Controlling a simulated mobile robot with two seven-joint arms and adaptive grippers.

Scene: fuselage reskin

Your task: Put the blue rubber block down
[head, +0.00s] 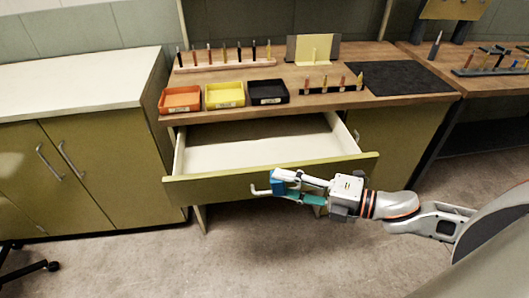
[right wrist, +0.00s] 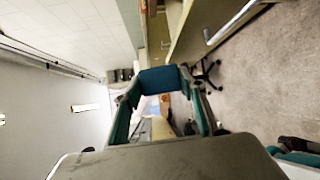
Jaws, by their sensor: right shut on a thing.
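The blue rubber block (head: 280,181) is between the fingertips of my right gripper (head: 284,187), just in front of the open drawer's front panel. In the right wrist view the block (right wrist: 160,80) sits between the two teal-padded fingers (right wrist: 162,90). The right gripper is shut on the block and holds it near the drawer handle. I cannot tell whether the block touches the drawer front.
The olive drawer (head: 225,187) is pulled out and looks empty inside. On the workbench (head: 330,80) stand an orange bin (head: 180,99), a yellow bin (head: 225,95), a black bin (head: 268,92) and tool racks. A dark mat (head: 398,77) lies at the right. A white-topped cabinet (head: 75,78) stands left.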

